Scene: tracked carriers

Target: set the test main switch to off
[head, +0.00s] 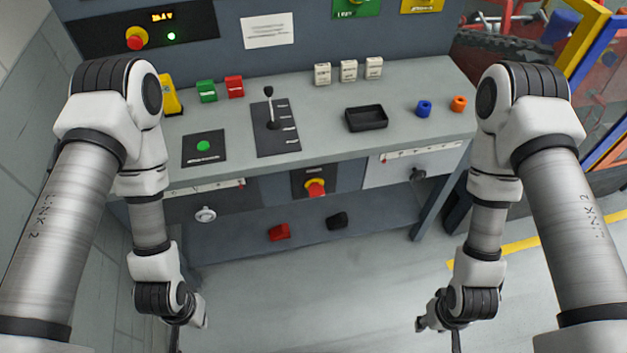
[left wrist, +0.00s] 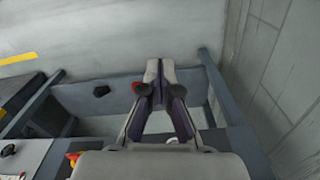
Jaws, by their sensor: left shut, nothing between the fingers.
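A red rotary knob on a yellow plate (head: 315,187), seemingly the main switch, sits on a dark panel (head: 328,180) on the bench front. Its label is too small to read, and I cannot tell its setting. It also shows at the lower left of the left wrist view (left wrist: 73,158). My left gripper (left wrist: 160,72) is shut and empty, apart from the switch, in front of the bench. In the head view it is mostly cut off at the bottom. My right arm hangs at the lower right; its gripper (head: 456,340) is barely in frame.
A second red-and-yellow knob (head: 136,38) is on the upper left panel. A lever (head: 270,108), black tray (head: 367,118) and small blocks occupy the benchtop. A white dial (head: 205,214) and black knob (head: 418,174) flank the switch. Red (head: 279,232) and black (head: 337,220) blocks lie below.

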